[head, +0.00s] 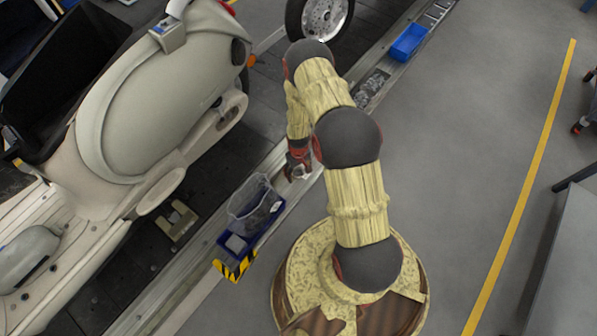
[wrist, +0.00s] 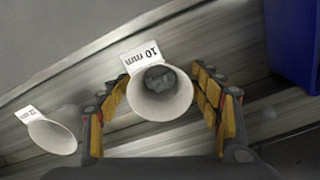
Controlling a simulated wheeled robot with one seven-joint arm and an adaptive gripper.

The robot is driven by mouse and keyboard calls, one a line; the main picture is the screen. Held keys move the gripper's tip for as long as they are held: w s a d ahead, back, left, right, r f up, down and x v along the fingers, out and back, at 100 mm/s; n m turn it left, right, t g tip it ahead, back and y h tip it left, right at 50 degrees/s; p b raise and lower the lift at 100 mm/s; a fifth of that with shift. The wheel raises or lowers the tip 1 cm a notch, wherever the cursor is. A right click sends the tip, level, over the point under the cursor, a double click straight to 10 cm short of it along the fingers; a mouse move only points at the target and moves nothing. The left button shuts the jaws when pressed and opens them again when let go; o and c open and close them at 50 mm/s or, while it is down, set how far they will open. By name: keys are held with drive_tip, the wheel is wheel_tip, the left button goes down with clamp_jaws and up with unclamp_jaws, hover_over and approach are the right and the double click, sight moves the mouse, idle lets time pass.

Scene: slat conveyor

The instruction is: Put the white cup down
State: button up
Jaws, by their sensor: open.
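The white cup (wrist: 158,104) with a "10 mm" tag (wrist: 143,56) is between the fingers of my gripper (wrist: 160,80) in the wrist view. Something dark grey lies inside the cup. The fingers are open, one on each side of it; whether either touches it I cannot tell. The cup seems to stand on the grey metal ledge (wrist: 235,55), though its base is hidden. In the head view my gripper (head: 298,170) is low over the ledge beside the conveyor, with a small white patch at its tip.
A second tagged white cup (wrist: 52,136) is on the left in the wrist view. A blue bin (wrist: 294,40) is at the upper right. In the head view, a clear container (head: 250,196) is close to my gripper, and a cream scooter (head: 160,95) stands on the conveyor.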

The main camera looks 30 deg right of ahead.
drive_tip(key=shift+o, duration=0.4)
drive_tip(key=w+a+r+t+p, duration=0.1)
drive_tip(key=w+a+r+p, duration=0.15)
drive_tip(key=r, duration=2.15)
drive_tip(key=w+a+r+t+p, duration=0.1)
drive_tip(key=a+r+t+p, duration=0.15)
drive_tip(key=r, duration=2.15)
drive_tip(key=s+a+r, duration=0.3)
drive_tip(key=s+r, duration=0.1)
drive_tip(key=r, duration=0.3)
drive_tip(key=s+a+r, duration=0.2)
drive_tip(key=s+r, duration=0.2)
drive_tip(key=r, duration=0.3)
drive_tip(key=s+a+r+t, duration=0.1)
drive_tip(key=s+a+r, duration=0.1)
drive_tip(key=s+r, duration=0.2)
drive_tip(key=s+a+r+t, duration=0.1)
drive_tip(key=s+r, duration=0.3)
drive_tip(key=s, duration=0.7)
drive_tip(key=shift+a+r, duration=0.2)
drive_tip(key=shift+a, duration=0.4)
drive_tip(key=shift+o, duration=0.6)
